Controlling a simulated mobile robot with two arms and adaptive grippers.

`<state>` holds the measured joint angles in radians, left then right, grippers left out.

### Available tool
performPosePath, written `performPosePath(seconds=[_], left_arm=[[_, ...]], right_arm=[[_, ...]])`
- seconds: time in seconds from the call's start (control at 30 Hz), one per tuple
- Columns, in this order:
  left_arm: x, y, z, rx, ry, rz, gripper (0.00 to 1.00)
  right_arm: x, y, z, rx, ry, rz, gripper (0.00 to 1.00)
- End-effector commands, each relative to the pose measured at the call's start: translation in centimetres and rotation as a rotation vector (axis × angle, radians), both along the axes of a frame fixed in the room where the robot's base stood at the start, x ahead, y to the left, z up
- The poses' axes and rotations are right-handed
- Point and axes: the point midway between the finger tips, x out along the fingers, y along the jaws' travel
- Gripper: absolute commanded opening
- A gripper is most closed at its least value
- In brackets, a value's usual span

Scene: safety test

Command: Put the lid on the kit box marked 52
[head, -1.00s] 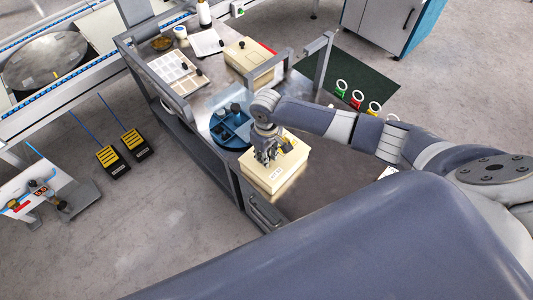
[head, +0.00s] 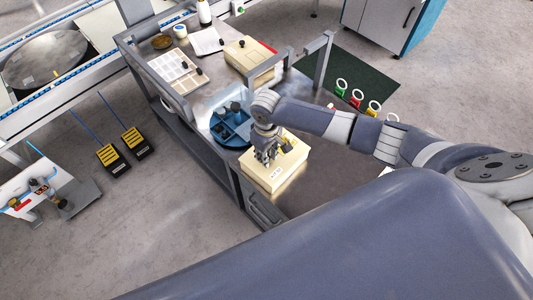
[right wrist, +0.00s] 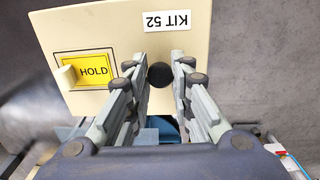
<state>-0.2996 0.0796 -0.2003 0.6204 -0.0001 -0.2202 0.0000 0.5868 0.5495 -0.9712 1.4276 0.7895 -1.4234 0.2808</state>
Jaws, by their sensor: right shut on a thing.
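A cream kit box (head: 268,183) stands at the front of the grey bench, under my right gripper. Its top is a cream lid (right wrist: 100,25) with a white label "KIT 52" and a yellow "HOLD" card (right wrist: 90,69). My right gripper (head: 266,158) reaches down over it. In the right wrist view the fingers (right wrist: 160,80) are closed around the lid's black knob (right wrist: 161,75). I cannot tell whether the lid is fully seated, as the gripper and the angle hide the seam. My left gripper is not in view.
A blue round tray (head: 226,128) with dark parts sits just left of the box. A second cream box (head: 248,55) and a pale compartment tray (head: 176,66) stand farther back. A grey frame (head: 318,50) rises from the bench. Coloured containers (head: 357,97) are at the right.

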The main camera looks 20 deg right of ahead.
Motion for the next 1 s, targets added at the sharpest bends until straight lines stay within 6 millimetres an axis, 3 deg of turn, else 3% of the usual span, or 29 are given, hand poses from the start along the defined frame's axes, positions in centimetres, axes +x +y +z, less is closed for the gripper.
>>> performPosePath(seconds=[0.9,0.93,1.0], left_arm=[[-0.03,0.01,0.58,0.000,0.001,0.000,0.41],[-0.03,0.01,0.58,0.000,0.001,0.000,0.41],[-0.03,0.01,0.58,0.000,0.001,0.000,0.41]], right_arm=[[0.07,-0.02,-0.14,0.000,-0.001,0.000,0.00],[0.07,-0.01,-0.14,0.001,-0.001,0.000,0.23],[0.06,-0.02,-0.15,0.000,-0.001,0.000,0.39]])
